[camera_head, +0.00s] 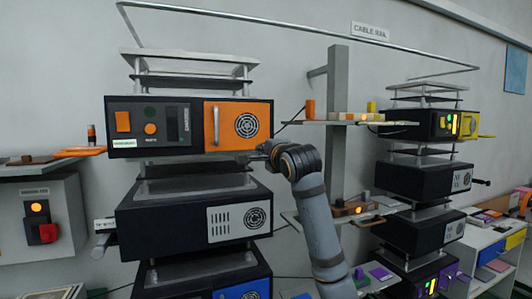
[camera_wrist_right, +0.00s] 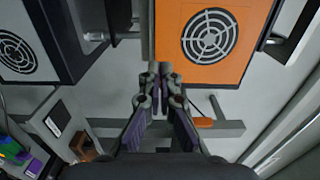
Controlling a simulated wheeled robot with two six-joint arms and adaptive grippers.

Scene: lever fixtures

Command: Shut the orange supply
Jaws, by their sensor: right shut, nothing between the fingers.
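The orange supply (camera_head: 190,126) is the top black box of the left rack. Its right front part is an orange panel (camera_head: 237,139) with a round vent and an upright metal handle, and the panel looks flush with the front. An orange switch (camera_head: 123,122) and a lit round button (camera_head: 151,129) are on its left front. The orange panel also fills the upper part of the right wrist view (camera_wrist_right: 205,70). My right gripper (camera_head: 266,151) is shut and empty, near the panel's lower right corner. Its fingertips (camera_wrist_right: 160,68) show near the panel's edge; contact cannot be told. My left gripper is not in view.
A grey-fronted black box (camera_head: 195,220) sits below the orange supply. A grey post (camera_head: 337,130) with small shelves stands right of my arm. Another rack with a yellow-marked supply (camera_head: 432,125) is farther right. A grey box with a red switch (camera_head: 42,220) is at left.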

